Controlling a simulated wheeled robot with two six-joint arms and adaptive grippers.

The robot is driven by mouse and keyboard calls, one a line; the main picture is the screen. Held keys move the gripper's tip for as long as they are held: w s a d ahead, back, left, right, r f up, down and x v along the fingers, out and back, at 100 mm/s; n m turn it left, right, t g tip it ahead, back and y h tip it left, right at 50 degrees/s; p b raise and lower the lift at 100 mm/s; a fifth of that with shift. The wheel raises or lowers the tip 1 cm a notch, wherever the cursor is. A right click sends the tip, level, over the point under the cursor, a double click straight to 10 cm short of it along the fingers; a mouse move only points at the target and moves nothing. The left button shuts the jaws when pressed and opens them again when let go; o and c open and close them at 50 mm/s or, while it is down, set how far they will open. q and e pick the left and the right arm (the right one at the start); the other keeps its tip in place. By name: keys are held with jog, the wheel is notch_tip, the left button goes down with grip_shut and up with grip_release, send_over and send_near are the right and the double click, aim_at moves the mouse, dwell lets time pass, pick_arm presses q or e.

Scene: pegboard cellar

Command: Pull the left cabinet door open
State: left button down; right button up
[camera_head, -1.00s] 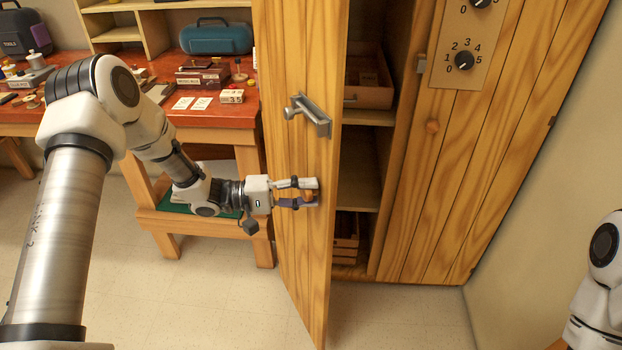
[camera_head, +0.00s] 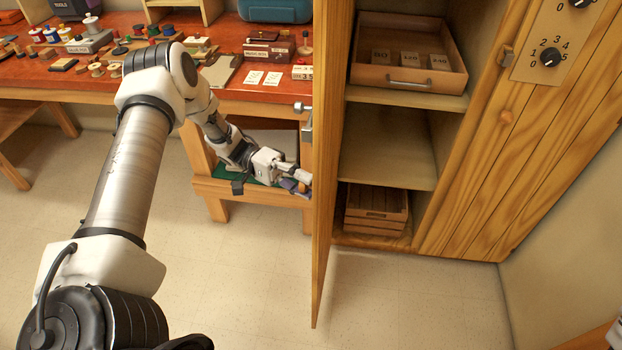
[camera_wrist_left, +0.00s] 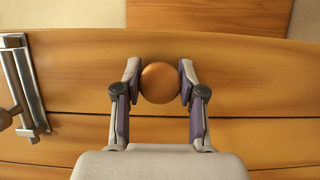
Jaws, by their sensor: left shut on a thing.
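The left cabinet door (camera_head: 325,170) stands swung open and shows nearly edge-on in the head view. Its front fills most of the left wrist view (camera_wrist_left: 70,80). A round wooden knob (camera_wrist_left: 160,83) on it sits between the fingers of my left gripper (camera_wrist_left: 160,85), which is shut on it. In the head view my left gripper (camera_head: 300,185) is at the door's left side, and the knob is hidden there. A metal latch handle (camera_wrist_left: 22,85) is on the door, left of the knob in the wrist view. My right gripper is not in view.
The cabinet's inside shows a drawer (camera_head: 405,75) with small blocks, shelves and a slatted crate (camera_head: 377,209). The right door (camera_head: 520,130) is shut and carries a dial panel. A cluttered red workbench (camera_head: 100,70) stands behind my left arm. The floor in front is clear.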

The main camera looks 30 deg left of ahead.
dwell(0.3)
pick_arm(q)
jog(key=c, duration=0.7)
grip_release()
jog(key=shift+w, duration=0.15)
jog(key=shift+a, duration=0.1)
jog(key=a, duration=1.1)
jog(key=shift+w+a, duration=0.1)
jog(key=shift+a, duration=0.3)
